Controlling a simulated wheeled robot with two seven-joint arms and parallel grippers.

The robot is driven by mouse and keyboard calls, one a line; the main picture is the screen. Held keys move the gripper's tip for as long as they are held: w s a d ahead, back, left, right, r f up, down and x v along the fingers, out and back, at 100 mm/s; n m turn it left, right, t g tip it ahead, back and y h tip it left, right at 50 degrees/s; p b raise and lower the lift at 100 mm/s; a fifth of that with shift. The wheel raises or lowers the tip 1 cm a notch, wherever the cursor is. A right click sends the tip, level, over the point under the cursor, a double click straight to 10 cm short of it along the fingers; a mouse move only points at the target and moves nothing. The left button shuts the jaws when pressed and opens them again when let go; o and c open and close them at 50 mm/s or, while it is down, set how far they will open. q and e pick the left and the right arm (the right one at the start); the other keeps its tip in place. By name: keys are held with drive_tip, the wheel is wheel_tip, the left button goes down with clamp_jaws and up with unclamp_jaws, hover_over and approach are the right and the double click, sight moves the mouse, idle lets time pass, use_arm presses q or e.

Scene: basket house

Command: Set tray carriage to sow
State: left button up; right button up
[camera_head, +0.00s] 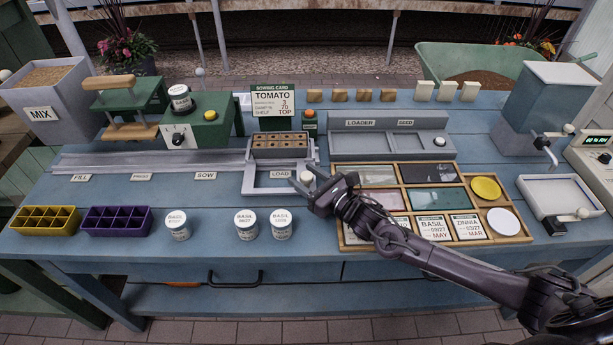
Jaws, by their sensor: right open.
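The grey tray carriage (249,178) sits at the right end of its grey rail (150,161), by the LOAD label (281,174). A tray with brown cells (280,145) is at the carriage's back part. The SOW label (206,175) is to the left along the rail. A round white knob (306,177) is at the carriage's right side. My right gripper (314,191) is open, close beside this knob at its lower right; I cannot tell whether they touch. My left gripper is not in view.
A wooden compartment box (344,239) lies under my right forearm. Yellow (45,220) and purple (116,220) cell trays and several white jars (246,224) stand along the front. A tomato sowing card (272,101) stands behind the carriage. The rail left of the carriage looks clear.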

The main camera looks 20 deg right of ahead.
drive_tip(key=shift+c, duration=0.3)
clamp_jaws()
drive_tip(key=shift+w+a+b, duration=0.2)
drive_tip(key=shift+a+b, duration=0.05)
drive_tip(key=shift+a, duration=0.45)
drive_tip(key=shift+w+a+b, duration=0.2)
drive_tip(key=shift+w+a, duration=0.05)
drive_tip(key=shift+a, duration=0.45)
drive_tip(key=shift+w+a+b, duration=0.2)
drive_tip(key=shift+a+b, duration=0.05)
drive_tip(key=shift+a, duration=0.45)
drive_tip(key=shift+o, duration=0.3)
unclamp_jaws()
drive_tip(key=shift+d, duration=0.1)
drive_tip(key=b+v, duration=0.1)
drive_tip(key=v, duration=0.5)
drive_tip(key=shift+s+d+f, duration=0.1)
drive_tip(key=shift+s+d, duration=0.05)
drive_tip(key=shift+s, duration=0.25)
drive_tip(key=shift+s+d, duration=0.25)
drive_tip(key=shift+s, duration=0.25)
